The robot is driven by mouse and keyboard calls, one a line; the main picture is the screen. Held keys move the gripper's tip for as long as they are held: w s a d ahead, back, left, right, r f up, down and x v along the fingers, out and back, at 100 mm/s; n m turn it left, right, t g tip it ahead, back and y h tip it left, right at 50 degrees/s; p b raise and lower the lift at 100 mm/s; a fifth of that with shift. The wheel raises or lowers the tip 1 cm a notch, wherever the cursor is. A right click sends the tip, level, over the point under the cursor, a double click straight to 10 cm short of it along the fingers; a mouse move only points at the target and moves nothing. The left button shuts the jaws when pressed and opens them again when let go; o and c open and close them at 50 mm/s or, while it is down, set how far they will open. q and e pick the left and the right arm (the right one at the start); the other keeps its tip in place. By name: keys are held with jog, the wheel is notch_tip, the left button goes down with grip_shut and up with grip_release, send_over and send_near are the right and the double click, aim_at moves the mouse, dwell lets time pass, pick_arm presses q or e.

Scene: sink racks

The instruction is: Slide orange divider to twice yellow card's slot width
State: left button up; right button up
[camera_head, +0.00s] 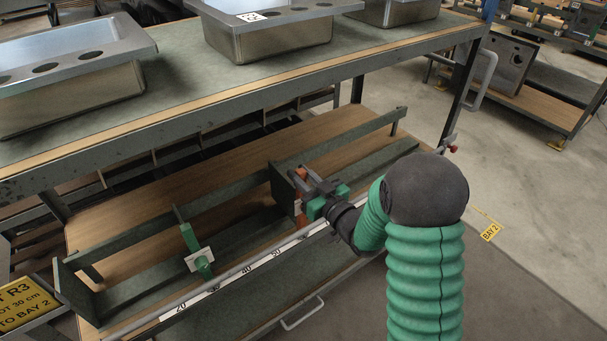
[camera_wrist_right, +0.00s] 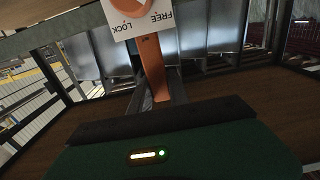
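The yellow card (camera_head: 22,303) is at the lower left in the head view, cut off by the frame; it reads "R3", "OT 30 cm" and "TO BAY 2". The orange divider (camera_head: 299,184) stands on the lower shelf's rail, beside a dark upright plate. My right gripper (camera_head: 308,183) is at the divider, its fingers pointing at the orange part. In the right wrist view the orange post (camera_wrist_right: 154,68) rises between the grey fingers, under a white label reading "FREE" and "LOCK" (camera_wrist_right: 139,20). Whether the fingers press on it is unclear. My left gripper is out of view.
A green divider (camera_head: 194,249) stands farther left on the same rail. A white scale strip (camera_head: 222,284) with numbers runs along the shelf front. Metal sinks (camera_head: 268,37) sit on the upper shelf. Rail between the two dividers looks clear.

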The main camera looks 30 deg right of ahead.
jog(key=o, duration=0.5)
jog(key=shift+a+r, duration=0.1)
jog(key=shift+a, duration=0.2)
jog(key=shift+c, duration=0.2)
jog(key=shift+d, duration=0.35)
jog(key=shift+s+d, duration=0.15)
pick_arm(q)
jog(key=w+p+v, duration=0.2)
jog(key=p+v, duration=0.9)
jog(key=p, duration=0.1)
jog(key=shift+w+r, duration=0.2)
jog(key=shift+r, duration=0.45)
pick_arm(e)
jog(key=s+d, duration=0.1)
jog(key=s, duration=1.5)
jog(key=shift+s, duration=0.2)
